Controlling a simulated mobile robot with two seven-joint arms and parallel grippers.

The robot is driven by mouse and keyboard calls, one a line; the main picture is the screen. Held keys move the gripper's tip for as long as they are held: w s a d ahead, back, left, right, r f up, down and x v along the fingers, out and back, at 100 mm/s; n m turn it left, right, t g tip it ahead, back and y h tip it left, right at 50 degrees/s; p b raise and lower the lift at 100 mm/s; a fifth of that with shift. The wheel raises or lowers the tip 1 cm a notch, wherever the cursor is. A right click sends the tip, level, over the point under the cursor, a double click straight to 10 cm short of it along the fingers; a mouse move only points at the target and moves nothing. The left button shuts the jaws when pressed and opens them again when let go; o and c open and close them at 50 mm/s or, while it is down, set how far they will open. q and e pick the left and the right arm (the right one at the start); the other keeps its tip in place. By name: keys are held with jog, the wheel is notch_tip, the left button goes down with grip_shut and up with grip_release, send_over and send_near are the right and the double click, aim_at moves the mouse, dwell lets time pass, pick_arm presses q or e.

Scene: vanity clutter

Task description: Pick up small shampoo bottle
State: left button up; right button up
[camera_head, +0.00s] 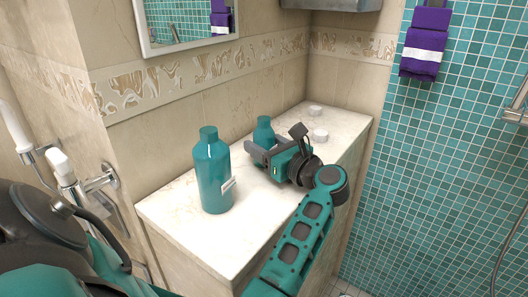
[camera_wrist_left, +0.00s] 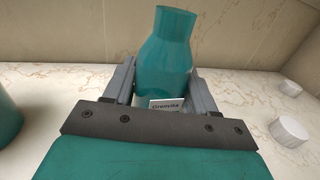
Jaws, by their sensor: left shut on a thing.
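The small shampoo bottle (camera_head: 263,131) is teal and stands upright on the marble counter; its lower part is hidden behind my left gripper in the head view. My left gripper (camera_head: 262,149) is shut on this bottle, reaching it from the front. In the left wrist view the small bottle (camera_wrist_left: 168,55) stands between the two grey fingers (camera_wrist_left: 160,82), one on each side of its body, with a white label low down. I cannot tell whether its base touches the counter. My right gripper is not in view.
A larger teal bottle (camera_head: 213,172) stands upright left of the gripper. Two white round jars (camera_head: 320,135) (camera_head: 314,110) stand to the right and behind. The counter's front (camera_head: 232,248) is bare. Purple towels (camera_head: 425,40) hang at right.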

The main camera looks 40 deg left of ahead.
pick_arm(q)
jog(key=c, duration=0.4)
jog(key=shift+c, duration=0.3)
jog(key=shift+r, duration=0.2)
